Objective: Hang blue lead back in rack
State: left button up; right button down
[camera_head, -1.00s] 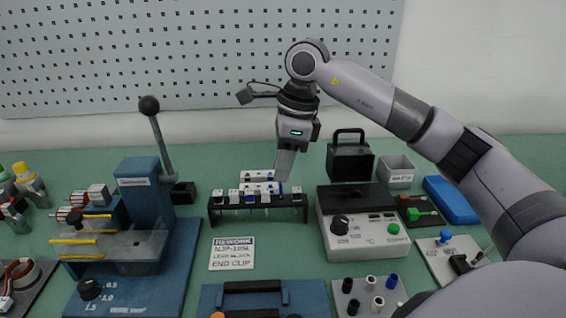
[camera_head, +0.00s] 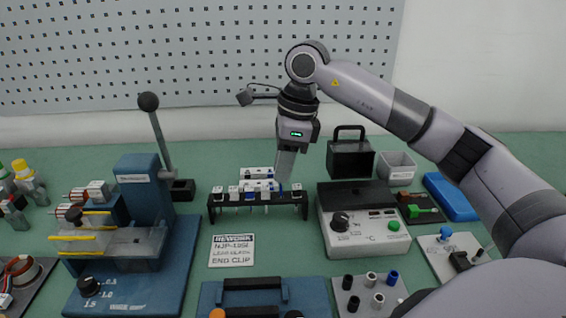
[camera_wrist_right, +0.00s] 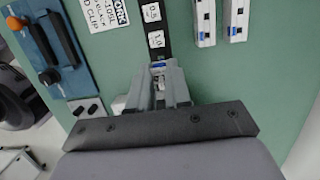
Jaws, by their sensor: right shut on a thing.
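The black lead rack (camera_head: 258,202) stands mid-table with several white-labelled leads along its top bar. It also shows in the right wrist view (camera_wrist_right: 152,27), running away from the fingers. My right gripper (camera_head: 284,180) reaches down from above to the rack's right half. It is shut on the blue lead (camera_head: 281,189), of which only a small blue part shows beside the fingertips. In the right wrist view, the fingers (camera_wrist_right: 158,82) close around a blue and white piece (camera_wrist_right: 158,66) at the rack's bar. Whether the lead is seated in a slot is hidden. My left gripper is not in view.
Two white blocks (camera_head: 257,174) lie just behind the rack. A grey tester (camera_head: 362,222) stands close to its right, and a blue press (camera_head: 145,215) to its left. A rework sign (camera_head: 232,251) lies in front.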

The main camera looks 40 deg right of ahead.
jog(key=shift+f, duration=0.2)
dwell(0.3)
jog(key=shift+b+x, duration=0.7)
jog(key=shift+x, duration=0.2)
jog(key=shift+s+d+f, duration=0.1)
jog(key=shift+d, duration=0.05)
jog(key=shift+b+x, duration=0.65)
jog(key=shift+x, duration=0.2)
jog(key=shift+d, duration=0.15)
jog(key=shift+s, duration=0.1)
jog(key=c, duration=1)
grip_release()
